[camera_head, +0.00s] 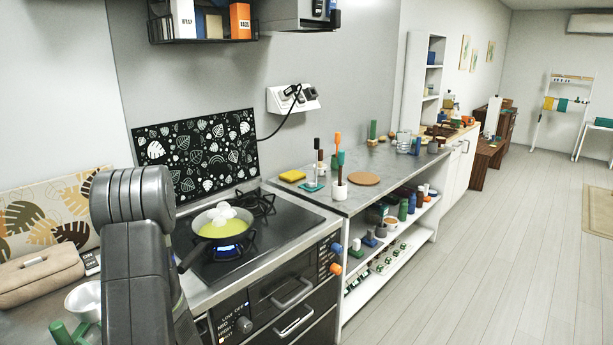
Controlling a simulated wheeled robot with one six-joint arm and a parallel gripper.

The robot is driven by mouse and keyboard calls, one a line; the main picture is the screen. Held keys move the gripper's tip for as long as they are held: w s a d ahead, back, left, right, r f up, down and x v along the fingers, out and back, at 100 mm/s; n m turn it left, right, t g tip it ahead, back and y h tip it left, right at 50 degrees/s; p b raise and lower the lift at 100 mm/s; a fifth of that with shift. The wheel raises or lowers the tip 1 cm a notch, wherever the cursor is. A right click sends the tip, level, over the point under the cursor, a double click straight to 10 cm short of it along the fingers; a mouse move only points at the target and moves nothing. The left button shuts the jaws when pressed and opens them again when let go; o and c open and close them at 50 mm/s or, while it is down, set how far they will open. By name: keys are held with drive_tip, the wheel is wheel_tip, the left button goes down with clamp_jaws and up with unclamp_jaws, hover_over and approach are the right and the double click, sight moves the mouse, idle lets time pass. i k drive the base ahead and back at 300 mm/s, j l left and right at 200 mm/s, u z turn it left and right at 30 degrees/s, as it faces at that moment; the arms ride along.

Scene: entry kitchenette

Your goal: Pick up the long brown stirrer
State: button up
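A white cup (339,190) stands on the grey counter right of the stove and holds upright utensils. One brown stick (340,174) in it has a teal top, and an orange-tipped one rises behind it. These are small, so I cannot tell for sure which thing is the long brown stirrer. My grey arm fills the lower left of the view, in front of the stove. My gripper's fingers do not show.
A pan (203,238) with yellow-green contents and white lumps sits over a blue flame. A shelf with bottles is below.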

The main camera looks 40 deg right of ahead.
sight(341, 152)
drive_tip(key=z, duration=1.85)
